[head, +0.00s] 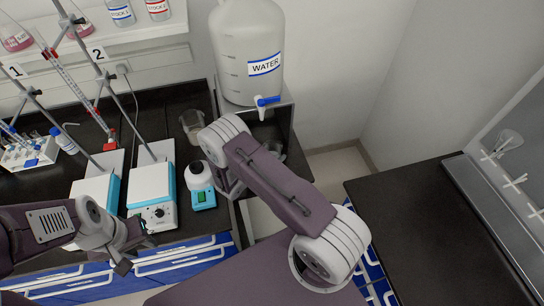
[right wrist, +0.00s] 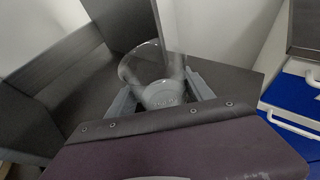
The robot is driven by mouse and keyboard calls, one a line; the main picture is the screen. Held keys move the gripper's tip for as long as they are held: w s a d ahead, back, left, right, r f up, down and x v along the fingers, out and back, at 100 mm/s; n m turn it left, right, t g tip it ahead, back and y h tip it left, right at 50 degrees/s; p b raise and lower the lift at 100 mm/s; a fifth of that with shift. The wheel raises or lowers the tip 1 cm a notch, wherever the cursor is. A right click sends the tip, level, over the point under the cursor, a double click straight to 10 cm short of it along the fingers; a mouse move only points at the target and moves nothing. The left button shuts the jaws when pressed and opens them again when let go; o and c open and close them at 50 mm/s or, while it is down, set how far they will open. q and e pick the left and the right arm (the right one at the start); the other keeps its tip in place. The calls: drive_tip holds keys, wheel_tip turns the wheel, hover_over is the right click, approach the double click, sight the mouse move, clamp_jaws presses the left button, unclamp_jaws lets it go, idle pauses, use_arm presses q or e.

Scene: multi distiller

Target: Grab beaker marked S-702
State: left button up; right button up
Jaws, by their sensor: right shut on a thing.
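A clear glass beaker (right wrist: 140,64) is between the fingers of my right gripper (right wrist: 164,94) in the right wrist view. The gripper is shut on it; no marking on the glass can be read. In the head view my right arm covers that gripper, in front of the stand under the water jug. Another beaker (head: 191,124) stands on the dark bench left of the stand; its marking is not legible. My left gripper (head: 136,256) is empty, fingers apart, in front of the bench edge at lower left.
A water jug (head: 240,40) with a blue tap stands on a dark stand (head: 285,112). Two white-and-blue stirrers (head: 152,188), clamp stands and a small white device (head: 200,186) crowd the left bench. A dark counter (head: 420,230) at right has a clear top.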

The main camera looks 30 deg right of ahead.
sight(278, 145)
drive_tip(key=shift+r, duration=0.85)
wheel_tip(278, 145, up, 3)
drive_tip(key=shift+s+d+f+b, duration=0.15)
drive_tip(key=shift+f+b, duration=0.05)
drive_tip(key=shift+b, duration=0.15)
drive_tip(key=s+d+r+b, duration=0.1)
drive_tip(key=s+d+r, duration=0.4)
drive_tip(key=s, duration=0.4)
drive_tip(key=shift+s+d+r, duration=0.3)
drive_tip(key=shift+r, duration=0.55)
